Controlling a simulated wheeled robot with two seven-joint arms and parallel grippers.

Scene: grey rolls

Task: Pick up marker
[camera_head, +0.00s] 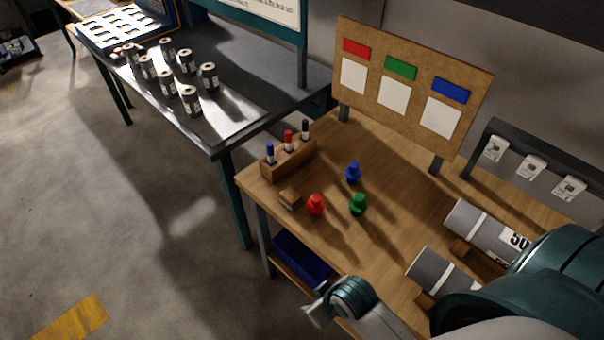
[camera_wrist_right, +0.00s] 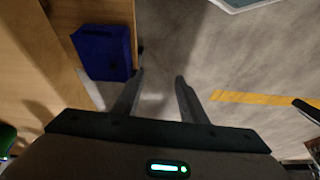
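Three markers stand upright in a wooden block holder (camera_head: 290,160) at the left corner of the wooden bench: a blue marker (camera_head: 270,153), a red marker (camera_head: 289,141) and a black marker (camera_head: 305,130). My right gripper (camera_head: 316,308) is low in front of the bench's front edge, well apart from the markers. In the right wrist view its two fingers (camera_wrist_right: 159,78) stand apart with only floor between them. No marker shows in that view. My left gripper is not in view.
Grey rolls (camera_head: 487,232) lie at right. A blue bin (camera_wrist_right: 102,52) sits under the bench. A board (camera_head: 412,92) stands behind.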

